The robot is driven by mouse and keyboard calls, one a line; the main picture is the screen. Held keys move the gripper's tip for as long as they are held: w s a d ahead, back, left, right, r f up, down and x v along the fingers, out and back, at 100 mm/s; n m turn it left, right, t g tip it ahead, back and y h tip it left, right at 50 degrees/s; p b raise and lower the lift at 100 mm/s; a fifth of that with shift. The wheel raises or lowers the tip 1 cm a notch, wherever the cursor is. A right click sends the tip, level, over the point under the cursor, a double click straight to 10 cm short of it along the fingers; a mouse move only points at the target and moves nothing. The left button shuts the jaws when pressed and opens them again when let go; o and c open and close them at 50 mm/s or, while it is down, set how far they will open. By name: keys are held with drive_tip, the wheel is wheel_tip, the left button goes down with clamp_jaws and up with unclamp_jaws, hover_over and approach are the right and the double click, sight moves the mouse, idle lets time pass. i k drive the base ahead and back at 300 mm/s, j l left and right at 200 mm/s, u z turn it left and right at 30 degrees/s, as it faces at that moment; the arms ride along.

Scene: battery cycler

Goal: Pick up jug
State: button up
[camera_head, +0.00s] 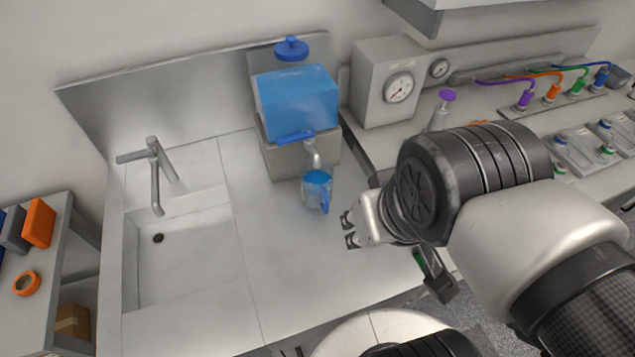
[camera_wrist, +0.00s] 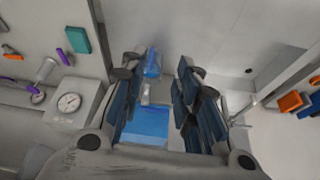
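The jug (camera_head: 315,187) is a small blue, see-through vessel with a blue handle on its front right side. It stands upright on the counter below the tap of a blue water dispenser (camera_head: 297,105). In the wrist view the jug (camera_wrist: 152,62) shows between the fingers, farther off. My gripper (camera_head: 348,230) is to the right of the jug and nearer the camera, apart from it. In the wrist view my gripper (camera_wrist: 160,75) has its fingers spread with nothing held between them.
A sink (camera_head: 185,245) with a faucet (camera_head: 155,165) lies left of the jug. A grey box with a gauge (camera_head: 388,85) stands right of the dispenser. A clear tube with a purple cap (camera_head: 443,105) is beside it. The counter in front of the jug is clear.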

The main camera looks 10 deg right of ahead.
sight(316, 185)
drive_tip(key=k, duration=0.35)
drive_tip(key=k+u, duration=0.1)
drive_tip(key=u, duration=0.35)
drive_tip(key=k+u, duration=0.1)
drive_tip(key=u, duration=0.35)
drive_tip(key=k+j+u, duration=0.1)
drive_tip(key=u, duration=0.35)
drive_tip(key=l+u, duration=0.15)
drive_tip(key=l, duration=0.25)
drive_tip(key=k+l+u, duration=0.2)
drive_tip(key=l, duration=0.25)
drive_tip(key=l+u, duration=0.15)
drive_tip(key=l, duration=0.25)
drive_tip(key=k+l+u, duration=0.15)
drive_tip(key=l, duration=0.25)
drive_tip(key=l+u, duration=0.15)
drive_tip(key=l, duration=0.25)
drive_tip(key=k, duration=0.05)
